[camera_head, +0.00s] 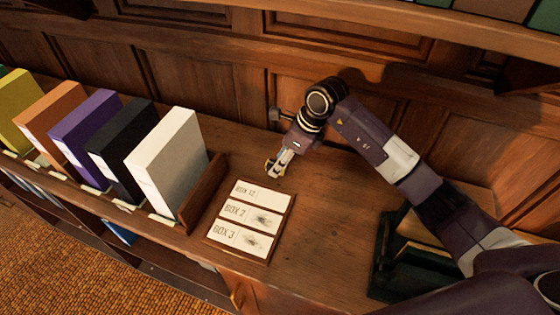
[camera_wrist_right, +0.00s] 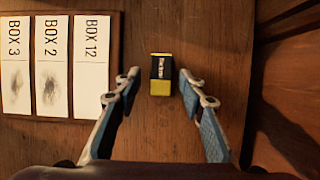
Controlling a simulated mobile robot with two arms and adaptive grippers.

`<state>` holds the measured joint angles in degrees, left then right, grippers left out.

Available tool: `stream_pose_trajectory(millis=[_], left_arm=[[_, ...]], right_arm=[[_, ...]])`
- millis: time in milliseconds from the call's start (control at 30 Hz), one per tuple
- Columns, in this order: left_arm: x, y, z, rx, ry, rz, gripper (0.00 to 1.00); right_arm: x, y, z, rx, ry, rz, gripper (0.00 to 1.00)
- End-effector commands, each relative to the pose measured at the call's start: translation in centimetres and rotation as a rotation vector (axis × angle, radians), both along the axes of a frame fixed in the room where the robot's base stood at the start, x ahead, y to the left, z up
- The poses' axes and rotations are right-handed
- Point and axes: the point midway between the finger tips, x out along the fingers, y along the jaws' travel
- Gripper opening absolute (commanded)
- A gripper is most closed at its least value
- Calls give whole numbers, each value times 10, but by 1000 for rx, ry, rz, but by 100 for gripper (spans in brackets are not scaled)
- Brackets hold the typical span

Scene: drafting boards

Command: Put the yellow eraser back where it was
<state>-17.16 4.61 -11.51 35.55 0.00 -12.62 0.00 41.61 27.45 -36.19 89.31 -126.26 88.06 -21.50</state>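The yellow eraser (camera_wrist_right: 161,73) has a black sleeve with pale lettering and lies on the bare wooden top beside the card board in the right wrist view. My right gripper (camera_wrist_right: 160,88) is open, with one fingertip on each side of the eraser and a gap to each. In the head view my right gripper (camera_head: 277,164) points down near the board's far end, and the eraser is mostly hidden there. The wooden board (camera_head: 269,256) holds three white cards: BOX 12 (camera_head: 262,194), BOX 2 (camera_head: 251,216) and BOX 3 (camera_head: 240,238). My left gripper is not in view.
Coloured box files, with a white one (camera_head: 167,160) at the right end, stand in a wooden rack (camera_head: 205,190) left of the board. A dark open box or tray (camera_head: 392,255) stands at right under my arm. A panelled wall is behind. Bare wood lies right of the board.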

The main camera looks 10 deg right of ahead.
Motion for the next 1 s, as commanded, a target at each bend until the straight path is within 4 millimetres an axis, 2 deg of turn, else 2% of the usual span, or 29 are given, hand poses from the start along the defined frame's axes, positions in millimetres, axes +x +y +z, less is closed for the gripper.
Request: stream_pose_trajectory(millis=[300, 500, 700, 1000], left_arm=[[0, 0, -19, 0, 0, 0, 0], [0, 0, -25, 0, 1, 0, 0], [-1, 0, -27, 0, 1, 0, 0], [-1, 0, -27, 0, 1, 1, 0]], right_arm=[[-12, -23, 60, -3, -10, -1, 37], [-20, -33, 92, -1, -7, -1, 37], [-24, -37, 106, -1, -3, 0, 37], [-24, -37, 107, -1, -2, -1, 37]])
